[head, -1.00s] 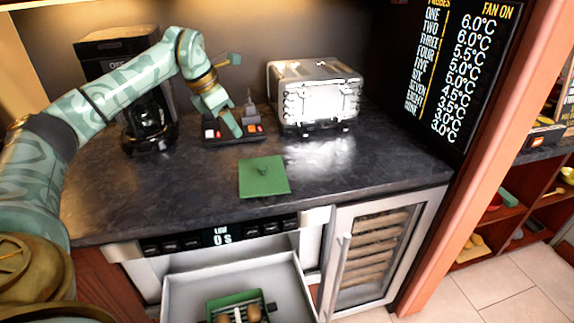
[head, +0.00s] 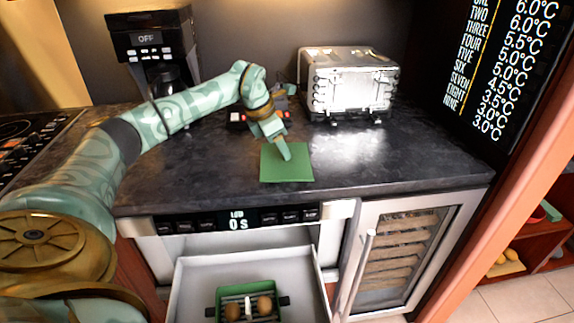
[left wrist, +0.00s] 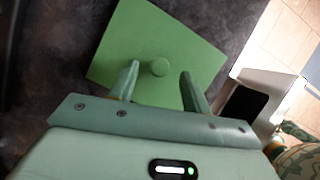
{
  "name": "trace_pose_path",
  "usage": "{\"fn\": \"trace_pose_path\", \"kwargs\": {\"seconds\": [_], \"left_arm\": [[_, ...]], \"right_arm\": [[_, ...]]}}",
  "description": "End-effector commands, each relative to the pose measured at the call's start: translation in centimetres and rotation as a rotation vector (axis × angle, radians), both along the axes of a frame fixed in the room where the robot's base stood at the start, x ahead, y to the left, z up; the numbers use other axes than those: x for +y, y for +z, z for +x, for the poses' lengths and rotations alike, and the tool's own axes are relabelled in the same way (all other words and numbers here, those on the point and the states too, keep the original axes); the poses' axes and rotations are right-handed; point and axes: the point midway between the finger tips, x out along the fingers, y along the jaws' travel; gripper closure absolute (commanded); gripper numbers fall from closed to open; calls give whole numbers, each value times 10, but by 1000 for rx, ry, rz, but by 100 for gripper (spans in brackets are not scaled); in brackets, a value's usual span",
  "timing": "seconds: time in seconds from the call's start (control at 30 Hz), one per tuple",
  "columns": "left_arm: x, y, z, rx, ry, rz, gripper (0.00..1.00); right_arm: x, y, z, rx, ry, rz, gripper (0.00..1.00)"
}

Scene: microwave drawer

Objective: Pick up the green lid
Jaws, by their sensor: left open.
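The green lid (head: 287,168) is a flat square lying on the dark countertop, near its front edge. In the left wrist view the lid (left wrist: 150,35) shows a small round knob (left wrist: 159,67) near its middle. My left gripper (head: 284,152) is over the lid, pointing down. In the left wrist view its two fingers (left wrist: 157,80) are apart, one on either side of the knob, with nothing held between them. I cannot tell how high the fingertips are above the lid. In the head view the gripper hides the knob. My right gripper is not in view.
Below the counter, an open drawer (head: 190,285) holds a green container (head: 222,293) with brown round items inside. A silver toaster (head: 350,82) and a black coffee maker (head: 150,45) stand at the back. The counter right of the lid is clear.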

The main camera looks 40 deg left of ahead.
Motion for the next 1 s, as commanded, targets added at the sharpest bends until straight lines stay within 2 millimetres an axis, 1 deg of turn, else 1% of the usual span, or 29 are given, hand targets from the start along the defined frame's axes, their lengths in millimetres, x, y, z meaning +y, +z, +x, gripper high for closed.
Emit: {"fn": "trace_pose_path", "kwargs": {"seconds": [0.03,0.1,0.3,0.33,0.37,0.4,0.5,0.83,0.93,1.0], "left_arm": [[-2,-13,3,5,0,0,52],[-3,-19,6,3,0,1,52],[-3,-17,7,0,0,1,52],[-3,-17,7,0,0,1,55],[-3,-17,7,0,0,1,63],[-3,-17,6,0,0,1,74],[-3,-17,6,0,0,1,100],[-3,-15,6,0,0,1,100],[-3,-7,6,-1,0,0,100],[-3,2,6,-3,2,0,100]], "right_arm": [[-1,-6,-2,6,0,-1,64],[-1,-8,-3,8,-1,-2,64],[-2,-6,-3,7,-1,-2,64],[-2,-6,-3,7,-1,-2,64],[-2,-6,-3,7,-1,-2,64],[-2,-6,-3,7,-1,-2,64],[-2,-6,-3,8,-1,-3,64],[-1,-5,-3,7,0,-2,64],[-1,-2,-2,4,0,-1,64],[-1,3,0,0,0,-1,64]]}}
